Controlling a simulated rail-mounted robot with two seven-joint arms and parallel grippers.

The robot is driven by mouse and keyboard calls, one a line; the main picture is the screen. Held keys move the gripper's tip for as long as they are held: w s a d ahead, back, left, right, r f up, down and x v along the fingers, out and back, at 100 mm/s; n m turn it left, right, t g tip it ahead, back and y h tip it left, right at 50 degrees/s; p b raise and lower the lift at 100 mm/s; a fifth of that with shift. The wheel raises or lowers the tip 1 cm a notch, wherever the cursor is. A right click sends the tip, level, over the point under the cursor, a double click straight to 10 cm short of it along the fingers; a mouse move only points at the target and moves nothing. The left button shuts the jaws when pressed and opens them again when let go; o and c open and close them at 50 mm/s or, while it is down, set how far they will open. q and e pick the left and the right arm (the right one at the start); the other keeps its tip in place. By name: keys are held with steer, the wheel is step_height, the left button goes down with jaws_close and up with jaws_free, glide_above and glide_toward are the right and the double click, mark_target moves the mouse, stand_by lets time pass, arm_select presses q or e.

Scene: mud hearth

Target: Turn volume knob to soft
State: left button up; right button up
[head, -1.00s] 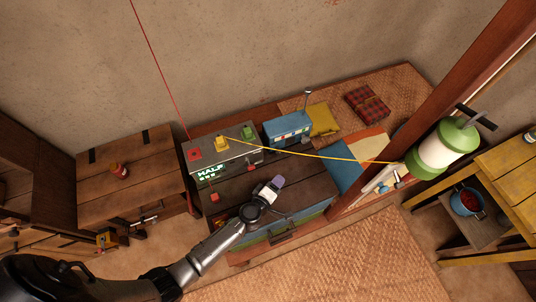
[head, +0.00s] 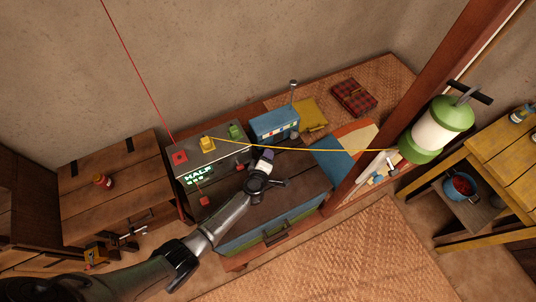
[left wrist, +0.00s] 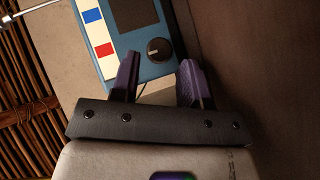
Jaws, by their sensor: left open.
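The blue radio (head: 274,124) stands at the back of the wooden chest, its antenna up. In the left wrist view the radio's face (left wrist: 100,45) shows coloured squares, a dark panel and a round black volume knob (left wrist: 158,49) with a pale pointer mark. My right gripper is not in view.
A grey box (head: 207,156) with a lit "HALF" display, a red, a yellow and a green block stands left of the radio. A yellow cord runs from it to the green-white lantern (head: 438,130) by the wooden post.

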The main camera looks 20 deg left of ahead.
arm_select(q)
steer(key=shift+b+x, duration=0.55)
steer(key=shift+x, duration=1)
